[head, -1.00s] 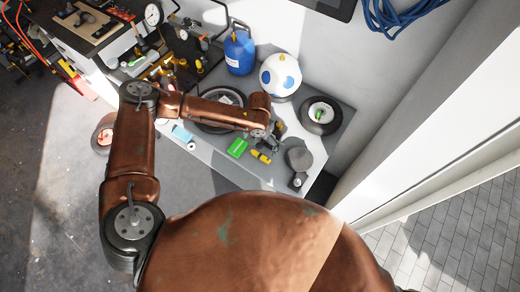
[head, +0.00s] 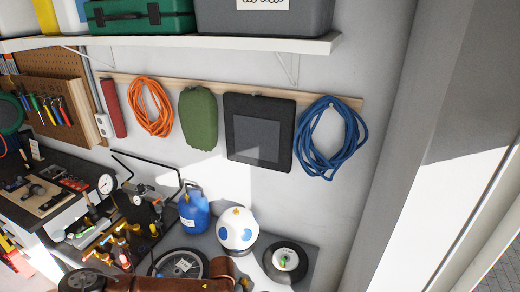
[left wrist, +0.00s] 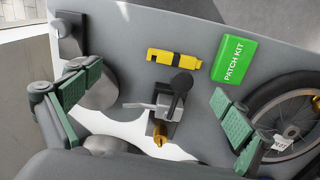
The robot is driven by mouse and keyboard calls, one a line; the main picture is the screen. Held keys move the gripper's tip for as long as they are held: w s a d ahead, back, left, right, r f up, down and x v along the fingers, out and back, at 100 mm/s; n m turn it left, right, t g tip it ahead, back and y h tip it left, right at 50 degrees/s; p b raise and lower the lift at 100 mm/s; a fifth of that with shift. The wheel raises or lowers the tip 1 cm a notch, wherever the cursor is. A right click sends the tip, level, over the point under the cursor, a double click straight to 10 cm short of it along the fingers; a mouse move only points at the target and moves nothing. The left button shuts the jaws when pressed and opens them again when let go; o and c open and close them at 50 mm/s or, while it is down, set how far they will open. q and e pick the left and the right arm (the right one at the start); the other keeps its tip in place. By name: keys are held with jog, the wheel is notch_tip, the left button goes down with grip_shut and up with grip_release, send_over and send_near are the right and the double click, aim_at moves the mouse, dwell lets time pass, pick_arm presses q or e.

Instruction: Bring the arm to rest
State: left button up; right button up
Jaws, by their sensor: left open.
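My left arm (head: 155,285) shows only at the bottom edge of the head view, and its gripper is below that frame. In the left wrist view my left gripper (left wrist: 155,103) has its green-padded fingers spread wide. Between them, on the grey bench top (left wrist: 195,25), is a small dark and silver device with a lever (left wrist: 168,106); neither finger visibly touches it. A green patch kit box (left wrist: 234,60) and a yellow tool (left wrist: 174,57) lie beyond. My right gripper is not in view.
A spoked wheel (left wrist: 290,115) lies right of the fingers. Coiled blue hose (head: 330,140) hangs there under a shelf (head: 200,42).

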pick_arm(q)
jog(key=s+d+m+t+h, duration=0.25)
jog(key=s+d+h, duration=0.35)
jog(key=s+d, duration=0.45)
jog(key=s+a+f+n+t+y, duration=0.1)
jog(key=a+n, duration=0.1)
jog(key=a, duration=0.6)
jog(key=s+a+f+n+t+y, duration=0.1)
jog(key=a+f+n+t+y, duration=0.1)
jog(key=a, duration=0.7)
jog(key=s+a+f+n+g+y, duration=0.2)
jog(key=s+a+n+y, duration=0.15)
jog(key=s+a, duration=1.15)
notch_tip(320, 180, down, 34)
jog(key=r+m+g+b, duration=0.1)
jog(key=b, duration=0.3)
jog(key=s+f+g+b, duration=0.1)
jog(key=s+f+b, duration=0.2)
jog(key=s+f, duration=1.5)
notch_tip(320, 180, down, 4)
jog(key=shift+a+m+b, duration=0.3)
jog(key=shift+a+b, duration=0.05)
